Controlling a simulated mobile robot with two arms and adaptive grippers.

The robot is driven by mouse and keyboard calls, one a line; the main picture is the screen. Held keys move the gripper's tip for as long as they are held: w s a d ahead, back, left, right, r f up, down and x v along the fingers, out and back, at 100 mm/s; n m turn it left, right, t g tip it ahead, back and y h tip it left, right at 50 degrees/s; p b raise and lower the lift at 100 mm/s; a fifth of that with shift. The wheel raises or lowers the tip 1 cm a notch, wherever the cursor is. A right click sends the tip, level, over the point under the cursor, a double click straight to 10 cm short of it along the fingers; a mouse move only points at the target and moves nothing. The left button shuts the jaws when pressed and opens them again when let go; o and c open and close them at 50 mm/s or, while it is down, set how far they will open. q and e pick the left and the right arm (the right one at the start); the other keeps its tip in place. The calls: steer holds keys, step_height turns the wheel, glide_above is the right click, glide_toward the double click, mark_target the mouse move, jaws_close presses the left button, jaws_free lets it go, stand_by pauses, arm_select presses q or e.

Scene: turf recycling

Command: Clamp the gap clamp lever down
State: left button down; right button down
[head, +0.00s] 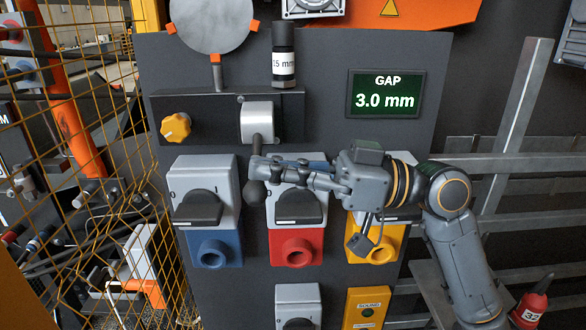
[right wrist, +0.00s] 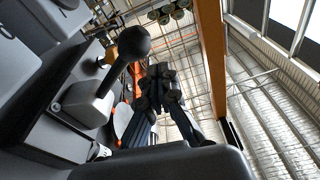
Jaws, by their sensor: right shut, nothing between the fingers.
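The gap clamp lever has a grey housing (head: 257,121) on the dark bracket below the GAP display's level. Its dark handle points down and ends in a black ball knob (head: 255,191). My right gripper (head: 256,166) reaches in from the right, shut and empty, with its fingertips overlapping the handle just above the knob. Whether they touch it I cannot tell. In the right wrist view the knob (right wrist: 134,43) and the housing (right wrist: 83,103) lie left of my shut fingers (right wrist: 161,82), with a visible space between knob and fingers. My left gripper is not in view.
The GAP display (head: 384,94) reads 3.0 mm. A yellow knob (head: 175,127) sits left of the lever. Blue (head: 214,247), red (head: 294,247) and yellow (head: 376,243) sockets with rotary switches stand below. A yellow mesh fence (head: 95,190) borders the left.

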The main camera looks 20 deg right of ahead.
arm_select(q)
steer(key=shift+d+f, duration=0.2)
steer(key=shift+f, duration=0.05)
arm_select(e)
steer(key=shift+a+f, duration=0.15)
steer(key=shift+a, duration=0.05)
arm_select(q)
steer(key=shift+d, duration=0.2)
arm_select(e)
steer(key=v, duration=1.2)
